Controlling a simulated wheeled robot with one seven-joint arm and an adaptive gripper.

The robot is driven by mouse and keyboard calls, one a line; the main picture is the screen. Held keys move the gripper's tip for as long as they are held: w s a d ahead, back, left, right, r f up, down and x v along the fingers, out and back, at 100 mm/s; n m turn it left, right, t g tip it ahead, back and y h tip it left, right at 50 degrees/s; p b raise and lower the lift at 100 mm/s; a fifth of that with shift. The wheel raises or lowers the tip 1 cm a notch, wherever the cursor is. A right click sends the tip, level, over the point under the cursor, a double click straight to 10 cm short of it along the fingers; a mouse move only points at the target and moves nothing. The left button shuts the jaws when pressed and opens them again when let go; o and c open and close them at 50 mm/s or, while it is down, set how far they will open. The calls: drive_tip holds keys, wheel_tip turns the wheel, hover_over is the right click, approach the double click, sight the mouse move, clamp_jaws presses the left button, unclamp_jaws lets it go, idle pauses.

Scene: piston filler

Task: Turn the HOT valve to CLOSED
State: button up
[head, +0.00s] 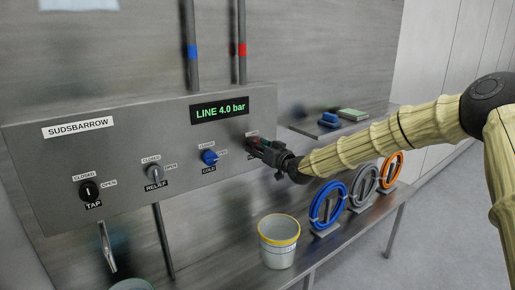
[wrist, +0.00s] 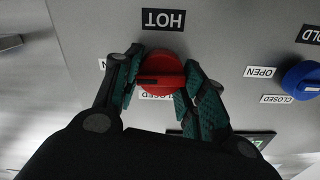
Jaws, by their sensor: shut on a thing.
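The HOT valve is a round red knob (wrist: 160,72) under the HOT label (wrist: 163,19), seen upside down in the wrist view. My gripper (wrist: 160,80) has its green-padded fingers on both sides of the knob and is shut on it. A dark line on the knob points left, toward the side of the partly hidden OPEN label (wrist: 102,64). The CLOSED label (wrist: 155,96) is partly covered below the knob. In the head view my gripper (head: 262,150) hides the HOT knob at the panel's right end.
The blue COLD knob (head: 209,157) is left of my gripper, with the RELIEF (head: 154,173) and TAP (head: 89,191) knobs farther left. A bucket (head: 279,246) and blue hose coil (head: 328,206) stand below.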

drive_tip(key=shift+s+a+f+n+b, duration=0.1)
drive_tip(key=shift+a+n+b, duration=0.05)
drive_tip(key=shift+n+b, duration=4.25)
drive_tip(key=shift+s+a+f+n+b, duration=0.1)
drive_tip(key=shift+n+b, duration=4.3)
drive_tip(key=o, duration=1)
drive_tip(key=shift+o, duration=0.2)
drive_tip(key=shift+d+r, duration=0.1)
